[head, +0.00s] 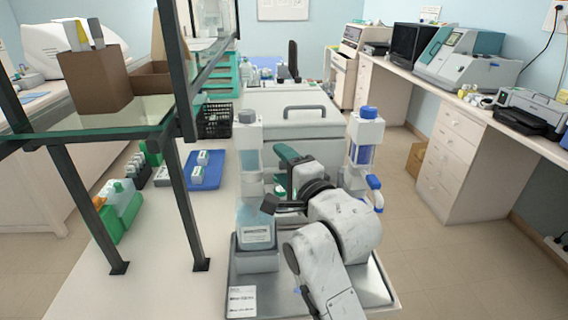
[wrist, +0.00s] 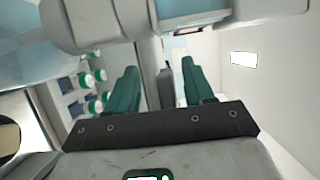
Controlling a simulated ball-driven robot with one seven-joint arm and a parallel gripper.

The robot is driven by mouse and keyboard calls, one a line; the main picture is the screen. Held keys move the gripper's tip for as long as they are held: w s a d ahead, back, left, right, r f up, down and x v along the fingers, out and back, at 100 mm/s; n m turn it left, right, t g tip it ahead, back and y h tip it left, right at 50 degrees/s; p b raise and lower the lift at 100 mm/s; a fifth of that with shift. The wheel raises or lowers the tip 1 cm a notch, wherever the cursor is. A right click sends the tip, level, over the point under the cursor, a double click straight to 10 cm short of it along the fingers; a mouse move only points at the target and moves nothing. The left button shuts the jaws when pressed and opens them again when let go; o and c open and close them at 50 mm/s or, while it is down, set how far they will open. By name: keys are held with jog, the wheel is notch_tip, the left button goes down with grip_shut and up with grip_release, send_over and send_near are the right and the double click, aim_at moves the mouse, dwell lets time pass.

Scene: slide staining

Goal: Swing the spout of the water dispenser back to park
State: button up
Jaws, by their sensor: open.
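Two dispensers stand on the bench in the head view. The left dispenser (head: 249,140) is a tall pale column with a grey-blue cap. The right dispenser (head: 365,142) has a blue cap, a blue-tinted window and a blue part low on its right side. I cannot tell which one holds water, and no spout shows clearly. My gripper (head: 284,172) is between them, its green fingers apart. In the wrist view my gripper (wrist: 160,88) is open, with a dark grey upright piece between or beyond the fingers. I cannot tell whether it touches them.
A labelled bottle (head: 255,228) sits in a grey holder below the left dispenser. A white box with a handle (head: 290,135) stands behind. A metal-framed shelf (head: 110,125) rises at left. Green-capped bottles (wrist: 95,103) show left in the wrist view.

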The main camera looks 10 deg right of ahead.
jog(key=shift+c, duration=0.2)
grip_shut()
dwell(0.4)
